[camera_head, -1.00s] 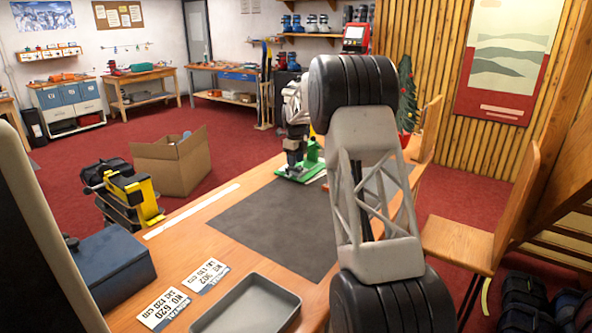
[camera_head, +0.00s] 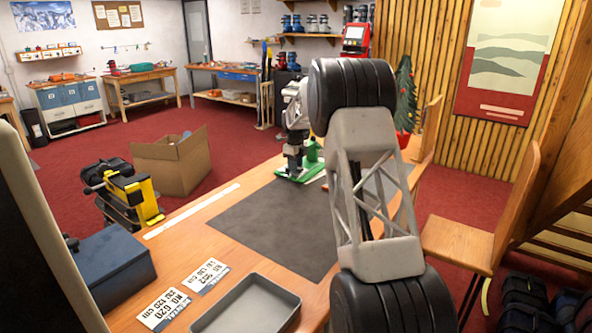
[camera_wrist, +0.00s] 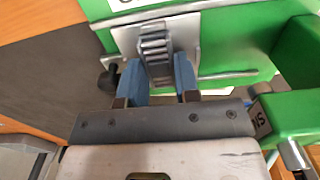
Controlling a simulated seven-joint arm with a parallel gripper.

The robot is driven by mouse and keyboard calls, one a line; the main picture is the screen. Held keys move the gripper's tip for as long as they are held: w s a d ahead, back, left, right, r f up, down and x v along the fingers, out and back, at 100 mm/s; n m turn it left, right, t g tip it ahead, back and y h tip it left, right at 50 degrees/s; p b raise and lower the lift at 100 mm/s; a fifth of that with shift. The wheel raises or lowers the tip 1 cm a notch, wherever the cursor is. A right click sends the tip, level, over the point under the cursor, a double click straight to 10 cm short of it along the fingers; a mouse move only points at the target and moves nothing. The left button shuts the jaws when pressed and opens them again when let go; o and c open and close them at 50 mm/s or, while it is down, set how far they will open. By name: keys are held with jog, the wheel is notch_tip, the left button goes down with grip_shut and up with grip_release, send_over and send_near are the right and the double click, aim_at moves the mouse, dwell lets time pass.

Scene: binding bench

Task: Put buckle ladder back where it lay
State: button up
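The buckle ladder (camera_wrist: 155,52) is a short grey ridged strip in the wrist view. It lies against a silver plate (camera_wrist: 187,32) on the face of a green fixture (camera_wrist: 228,45). My gripper's two blue fingers (camera_wrist: 159,78) stand close along both sides of the ladder, with no clear gap at their tips. Whether the ladder rests on the plate or just in front of it I cannot tell. In the head view my gripper (camera_head: 294,160) is low over the green fixture (camera_head: 300,174) at the bench's far end; the ladder is too small to make out there.
A dark mat (camera_head: 270,225) covers the bench middle and is clear. Nearer are a grey tray (camera_head: 250,304), two printed cards (camera_head: 206,276) and a dark blue box (camera_head: 112,265). A yellow-and-black device (camera_head: 135,195) stands at the left edge. Another green block (camera_wrist: 285,118) is close right of my gripper.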

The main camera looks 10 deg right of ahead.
jog(key=shift+c, duration=0.8)
jog(key=shift+r, duration=0.1)
jog(key=shift+r, duration=2.4)
jog(key=shift+s, duration=0.1)
